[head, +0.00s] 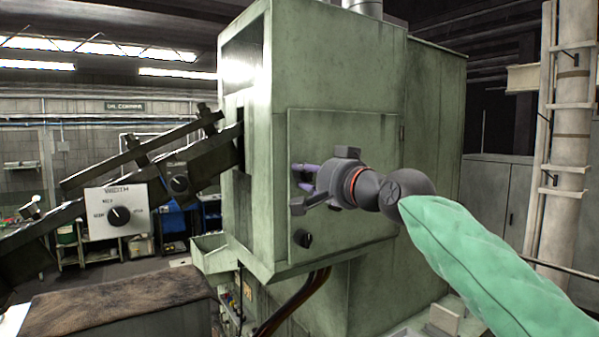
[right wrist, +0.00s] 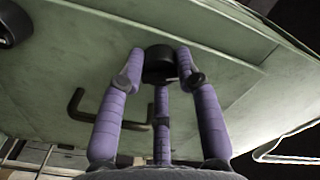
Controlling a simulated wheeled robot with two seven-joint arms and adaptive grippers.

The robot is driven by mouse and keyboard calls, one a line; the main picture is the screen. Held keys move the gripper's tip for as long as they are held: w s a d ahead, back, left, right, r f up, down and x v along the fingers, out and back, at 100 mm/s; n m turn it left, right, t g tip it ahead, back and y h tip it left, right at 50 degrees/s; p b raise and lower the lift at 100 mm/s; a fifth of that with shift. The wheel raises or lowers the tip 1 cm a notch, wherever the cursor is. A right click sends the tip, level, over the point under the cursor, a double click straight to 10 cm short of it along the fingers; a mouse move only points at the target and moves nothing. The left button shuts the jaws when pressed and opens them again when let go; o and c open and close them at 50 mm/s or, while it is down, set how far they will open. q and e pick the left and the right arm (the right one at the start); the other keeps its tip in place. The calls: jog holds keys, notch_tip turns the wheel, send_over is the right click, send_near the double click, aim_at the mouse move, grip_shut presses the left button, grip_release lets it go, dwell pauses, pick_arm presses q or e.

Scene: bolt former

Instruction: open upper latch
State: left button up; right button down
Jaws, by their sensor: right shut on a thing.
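The door (head: 350,130) of the green machine is closed in the head view. My right gripper (head: 300,180) is at the door's left edge, with its purple fingers against the panel. In the right wrist view my right gripper (right wrist: 160,70) is shut on a round black knob, the upper latch (right wrist: 159,61), with fingers on both sides and one below. The hand and fingers hide this latch in the head view. A second black knob, the lower latch (head: 303,239), sits lower on the door. My left gripper is not in view.
A dark bent handle (right wrist: 85,105) is on the door beside the fingers in the right wrist view. A sloping dark chute (head: 150,165) with a dial box (head: 115,212) stands to the left.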

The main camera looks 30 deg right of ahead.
jog(key=shift+m+p, duration=0.3)
jog(key=shift+m, duration=0.8)
jog(key=m+p, duration=0.1)
jog(key=m, duration=0.2)
jog(key=shift+m+p, duration=0.3)
jog(key=shift+m, duration=0.1)
jog(key=c, duration=0.7)
grip_release()
jog(key=s, duration=0.2)
jog(key=s+b, duration=0.1)
jog(key=s, duration=0.5)
jog(key=shift+d, duration=0.35)
